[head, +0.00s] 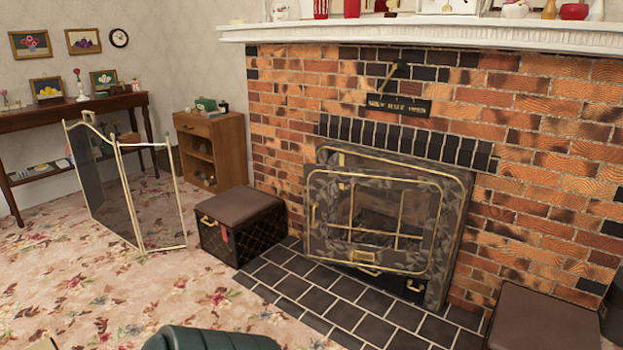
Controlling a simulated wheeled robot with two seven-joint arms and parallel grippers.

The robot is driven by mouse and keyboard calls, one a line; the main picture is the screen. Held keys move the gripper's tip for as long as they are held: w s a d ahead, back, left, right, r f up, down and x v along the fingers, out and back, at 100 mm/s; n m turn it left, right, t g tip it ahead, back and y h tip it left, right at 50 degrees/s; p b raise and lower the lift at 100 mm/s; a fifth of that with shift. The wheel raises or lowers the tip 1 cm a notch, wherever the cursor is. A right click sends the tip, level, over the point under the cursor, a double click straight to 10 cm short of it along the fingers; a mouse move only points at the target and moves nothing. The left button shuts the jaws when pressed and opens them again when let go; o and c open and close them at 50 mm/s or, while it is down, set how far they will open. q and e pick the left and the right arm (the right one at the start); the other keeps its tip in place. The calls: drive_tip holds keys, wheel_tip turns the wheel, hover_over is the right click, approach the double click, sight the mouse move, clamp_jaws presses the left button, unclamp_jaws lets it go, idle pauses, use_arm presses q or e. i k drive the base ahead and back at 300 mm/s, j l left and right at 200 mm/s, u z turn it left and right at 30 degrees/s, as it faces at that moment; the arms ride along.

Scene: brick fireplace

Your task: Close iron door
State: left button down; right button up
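The iron door (332,205) is a dark, leaf-patterned panel with gold trim and a see-through middle. It stands in the brick fireplace opening in the head view. It sits forward of the matching surround (455,225) and is offset to the left and down, so it looks ajar. I cannot tell its hinge side for certain. Through its middle the dark firebox shows. Neither of my grippers is in view.
Black hearth tiles (345,312) lie before the door. A brown-topped box (242,230) stands to its left and a brown-topped seat (545,318) to its right. A folding screen (118,190) stands farther left. Floral carpet (100,290) is open in front.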

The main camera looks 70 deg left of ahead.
sight(402, 228)
drive_tip(key=i+u, duration=0.1)
drive_tip(key=i, duration=0.3)
drive_tip(key=i+j+u, duration=0.45)
drive_tip(key=i+j, duration=0.15)
drive_tip(key=i+j+u, duration=0.1)
drive_tip(key=j, duration=0.3)
drive_tip(key=i+j+u, duration=0.15)
drive_tip(key=j, duration=0.2)
drive_tip(key=j+u, duration=0.1)
drive_tip(key=j, duration=0.3)
drive_tip(key=i+j+u, duration=0.1)
drive_tip(key=j, duration=0.25)
drive_tip(key=i+j+u, duration=0.15)
drive_tip(key=i+j, duration=0.05)
drive_tip(key=j, duration=0.15)
